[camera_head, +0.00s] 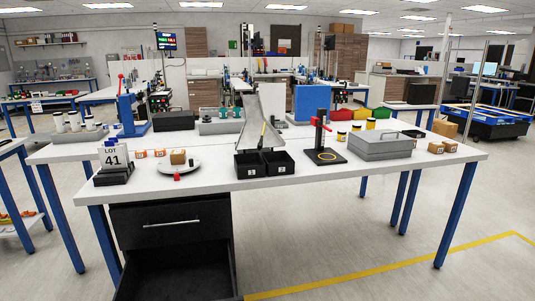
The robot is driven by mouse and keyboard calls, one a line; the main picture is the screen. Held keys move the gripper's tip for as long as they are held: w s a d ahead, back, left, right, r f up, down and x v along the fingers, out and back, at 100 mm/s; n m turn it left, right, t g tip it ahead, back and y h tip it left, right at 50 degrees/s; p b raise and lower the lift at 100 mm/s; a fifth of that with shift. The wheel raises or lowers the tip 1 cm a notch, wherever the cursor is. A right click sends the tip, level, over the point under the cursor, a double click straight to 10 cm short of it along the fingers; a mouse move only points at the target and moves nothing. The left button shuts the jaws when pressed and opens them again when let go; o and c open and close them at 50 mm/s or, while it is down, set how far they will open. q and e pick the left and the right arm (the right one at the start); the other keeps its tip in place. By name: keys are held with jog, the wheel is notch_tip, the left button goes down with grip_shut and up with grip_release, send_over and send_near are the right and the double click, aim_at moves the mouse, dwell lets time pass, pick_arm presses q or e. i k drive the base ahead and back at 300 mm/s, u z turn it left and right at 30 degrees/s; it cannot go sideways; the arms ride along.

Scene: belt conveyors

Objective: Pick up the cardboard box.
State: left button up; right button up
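Several small brown cardboard boxes are in view, and I cannot tell which one the task means. One cardboard box (178,157) sits on a round white plate (180,167) at the left part of the white table. Two more small boxes, a left one (436,147) and a right one (450,146), stand side by side near the table's right end. Another brown box (444,128) shows behind them. Neither of my grippers is in view.
A black drawer (175,270) below stands open.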

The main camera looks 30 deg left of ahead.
aim_at(178, 156)
jog(key=z, duration=0.6)
jog(key=i, duration=3.25)
jog(key=u, duration=3.05)
